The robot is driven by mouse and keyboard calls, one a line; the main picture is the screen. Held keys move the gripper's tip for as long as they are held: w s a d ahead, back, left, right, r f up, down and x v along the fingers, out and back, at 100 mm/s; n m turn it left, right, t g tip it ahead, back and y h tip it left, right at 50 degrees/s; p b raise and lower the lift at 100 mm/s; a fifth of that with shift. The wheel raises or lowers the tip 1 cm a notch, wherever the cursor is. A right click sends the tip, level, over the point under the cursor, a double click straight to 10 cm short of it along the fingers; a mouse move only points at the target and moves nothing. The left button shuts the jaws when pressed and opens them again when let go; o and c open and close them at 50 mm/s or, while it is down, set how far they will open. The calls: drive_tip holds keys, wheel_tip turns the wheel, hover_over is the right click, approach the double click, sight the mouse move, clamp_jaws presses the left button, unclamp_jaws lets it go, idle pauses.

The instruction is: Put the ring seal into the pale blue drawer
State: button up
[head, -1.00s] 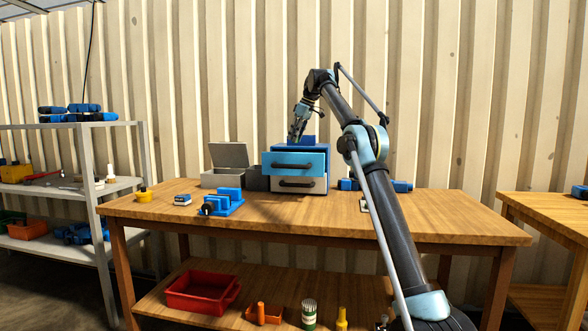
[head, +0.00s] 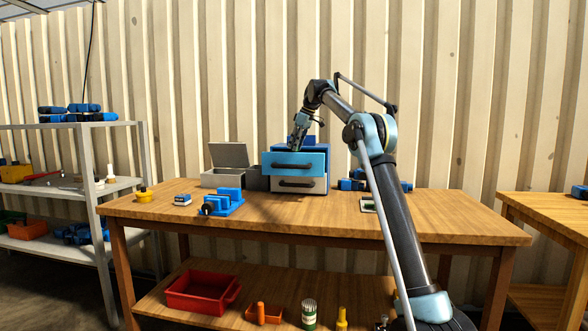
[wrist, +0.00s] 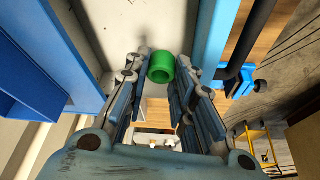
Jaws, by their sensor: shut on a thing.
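The pale blue drawer (head: 318,160) is the upper drawer of a small blue cabinet (head: 290,146) on the bench, and it is pulled open. In the wrist view its pale blue front (wrist: 213,42) is at the right and its light interior floor (wrist: 133,30) lies beyond the fingers. My gripper (head: 295,148) points down over the open drawer, behind its front. In the wrist view my gripper (wrist: 161,75) is shut on the ring seal (wrist: 161,68), a short green ring between the fingertips. The head view hides the ring. I cannot tell whether it touches the drawer floor.
A light-grey lower drawer (head: 311,186) is under it. An open grey box (head: 222,178) stands left of the cabinet. A blue vise (head: 222,202) and a yellow pot (head: 144,195) are on the bench (head: 440,215), which is clear at the right.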

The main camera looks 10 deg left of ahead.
sight(295, 162)
drive_tip(key=shift+f, duration=1.7)
drive_tip(key=o, duration=1)
drive_tip(key=shift+c, duration=0.2)
